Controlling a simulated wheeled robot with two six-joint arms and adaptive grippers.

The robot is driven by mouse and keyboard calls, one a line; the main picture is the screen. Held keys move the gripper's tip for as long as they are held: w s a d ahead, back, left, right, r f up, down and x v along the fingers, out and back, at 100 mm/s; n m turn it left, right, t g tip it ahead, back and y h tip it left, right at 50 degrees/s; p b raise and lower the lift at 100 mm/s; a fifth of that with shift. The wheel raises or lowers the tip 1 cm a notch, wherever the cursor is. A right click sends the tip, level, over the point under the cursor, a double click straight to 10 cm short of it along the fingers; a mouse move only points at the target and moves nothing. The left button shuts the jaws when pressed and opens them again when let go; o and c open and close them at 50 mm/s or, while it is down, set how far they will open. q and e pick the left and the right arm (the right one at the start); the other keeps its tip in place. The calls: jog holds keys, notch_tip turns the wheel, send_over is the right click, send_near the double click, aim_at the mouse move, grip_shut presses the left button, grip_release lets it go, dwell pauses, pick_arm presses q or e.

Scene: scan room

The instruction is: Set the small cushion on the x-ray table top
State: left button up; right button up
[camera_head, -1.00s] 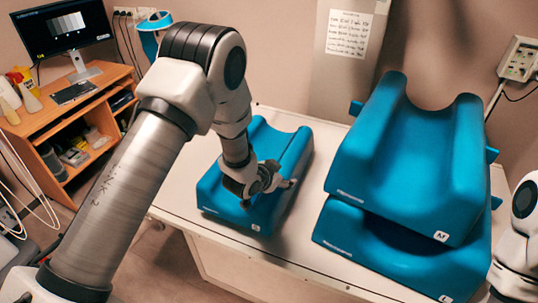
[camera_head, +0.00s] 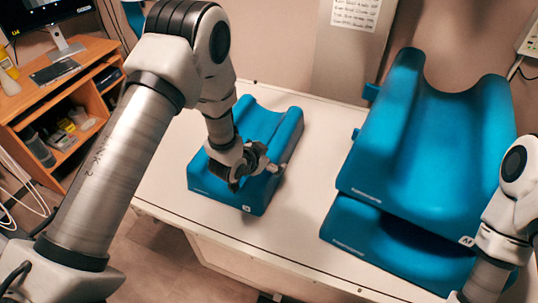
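The small blue cushion (camera_head: 226,190) lies on the white table top (camera_head: 300,185), left of the larger cushions. It has a grooved upper side and a small white label on its front face. My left gripper (camera_head: 252,172) is over the middle of this cushion, pointing down and forward. The fingers look spread apart, and I cannot tell whether they touch the cushion. My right arm (camera_head: 505,225) shows at the right edge, but its gripper is out of view.
Two larger blue cushions are stacked on the right of the table: an upper one (camera_head: 432,140) on a lower one (camera_head: 395,250). A wooden desk (camera_head: 75,90) with a monitor stands at the left. Bare table top lies between the small cushion and the stack.

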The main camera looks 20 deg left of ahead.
pick_arm(q)
jog(key=shift+d+r, duration=0.1)
jog(key=shift+d, duration=0.05)
jog(key=shift+s+r, duration=0.15)
jog(key=p+v, duration=0.5)
jog(key=v, duration=0.6)
jog(key=shift+s+r, duration=0.1)
jog(key=shift+s, duration=0.15)
jog(key=s+f+n+g, duration=0.1)
jog(key=s+f, duration=0.2)
jog(key=s, duration=0.1)
jog(key=s+f+n+g+y, duration=0.1)
jog(key=s+f+g, duration=0.1)
jog(key=s+f, duration=0.2)
jog(key=s+a+f+g, duration=0.1)
jog(key=s+f+g, duration=0.1)
jog(key=s+f, duration=0.1)
jog(key=shift+s+f+n, duration=0.2)
jog(key=shift+s+n, duration=0.2)
jog(key=s+a+f+n+g+y, duration=0.1)
jog(key=s+f+n+g, duration=0.2)
jog(key=s, duration=1.1)
notch_tip(320, 180, down, 2)
jog(key=shift+s+a+f+g+y, duration=0.1)
jog(key=shift+s+a+g+y, duration=0.15)
jog(key=shift+g, duration=0.85)
